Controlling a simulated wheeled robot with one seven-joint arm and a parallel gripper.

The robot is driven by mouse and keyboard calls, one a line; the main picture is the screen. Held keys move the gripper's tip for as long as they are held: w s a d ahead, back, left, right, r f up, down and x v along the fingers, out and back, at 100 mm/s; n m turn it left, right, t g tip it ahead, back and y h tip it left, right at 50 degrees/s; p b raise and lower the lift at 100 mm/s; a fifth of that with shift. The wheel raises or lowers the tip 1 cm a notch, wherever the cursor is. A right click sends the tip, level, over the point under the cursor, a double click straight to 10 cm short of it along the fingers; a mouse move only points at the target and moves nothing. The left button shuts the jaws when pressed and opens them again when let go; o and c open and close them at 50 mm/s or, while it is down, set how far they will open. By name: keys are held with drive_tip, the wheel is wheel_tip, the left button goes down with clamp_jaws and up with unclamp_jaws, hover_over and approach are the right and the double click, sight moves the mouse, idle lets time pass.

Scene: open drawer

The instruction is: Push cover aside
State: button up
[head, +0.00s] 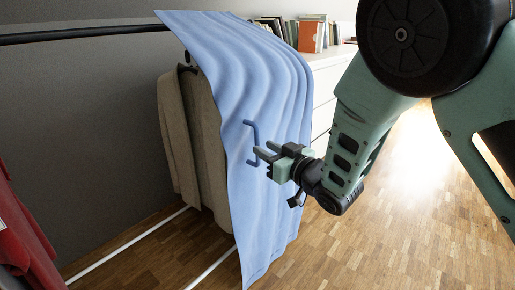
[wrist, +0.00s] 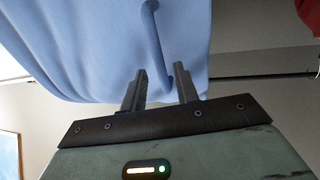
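The cover is a light blue draped cloth (head: 262,85) hanging from a dark rail, in front of a beige garment. A blue bar handle (head: 250,135) stands on its front face. My gripper (head: 261,155) is at the lower end of this handle, close to the cloth. In the wrist view my gripper's two fingers (wrist: 159,85) are apart, and the handle (wrist: 155,40) runs down toward the gap between them. I cannot tell whether either finger touches the handle. The cover also fills the top of the wrist view (wrist: 80,45).
The beige garment (head: 178,140) hangs behind the cover on the left. A red garment (head: 22,235) is at the far left. The dark rail (head: 80,33) runs along the top. A white drawer unit (head: 325,85) with books stands behind the cover. Wooden floor is clear at the right.

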sight(259, 145)
drive_tip(key=shift+b+x, duration=0.35)
drive_tip(key=shift+x, duration=1.8)
